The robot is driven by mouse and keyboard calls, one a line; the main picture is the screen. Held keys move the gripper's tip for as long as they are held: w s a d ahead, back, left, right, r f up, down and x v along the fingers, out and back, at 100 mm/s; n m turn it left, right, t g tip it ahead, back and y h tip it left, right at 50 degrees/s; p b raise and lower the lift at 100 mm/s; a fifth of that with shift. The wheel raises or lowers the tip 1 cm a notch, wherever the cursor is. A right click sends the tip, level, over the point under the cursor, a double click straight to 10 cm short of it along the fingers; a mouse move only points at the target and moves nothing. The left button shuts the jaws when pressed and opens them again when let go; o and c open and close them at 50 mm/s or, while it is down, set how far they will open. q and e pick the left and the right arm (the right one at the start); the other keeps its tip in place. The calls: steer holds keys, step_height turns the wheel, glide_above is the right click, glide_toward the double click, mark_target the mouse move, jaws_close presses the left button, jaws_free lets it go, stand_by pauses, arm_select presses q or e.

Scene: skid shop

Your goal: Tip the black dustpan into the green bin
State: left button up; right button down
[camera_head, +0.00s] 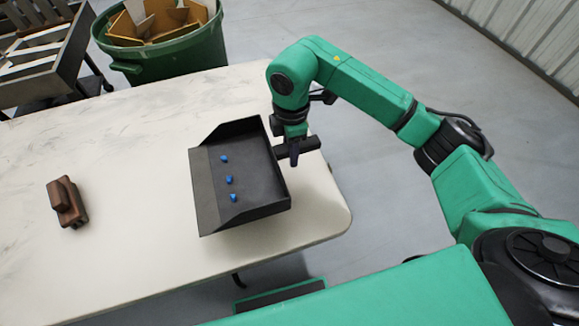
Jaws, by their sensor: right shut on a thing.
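The black dustpan (262,185) is over the right end of the table, its open lip towards the left. Three small blue pieces (229,180) lie in it. My right gripper (293,152) is shut on the dustpan's short handle at its right side. I cannot tell whether the pan touches the table. The green bin (176,62) stands on the floor beyond the table's far edge, holding brown and pale board scraps (150,20). My left gripper is not in view.
The pale table (130,245) has a brown wooden block-like object (66,203) on its left part; the rest of its top is mostly clear. A dark rack with slats (45,60) stands at the upper left. Grey floor is open to the right.

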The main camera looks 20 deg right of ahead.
step_height(320, 180, up, 11)
steer(key=shift+r, duration=0.1)
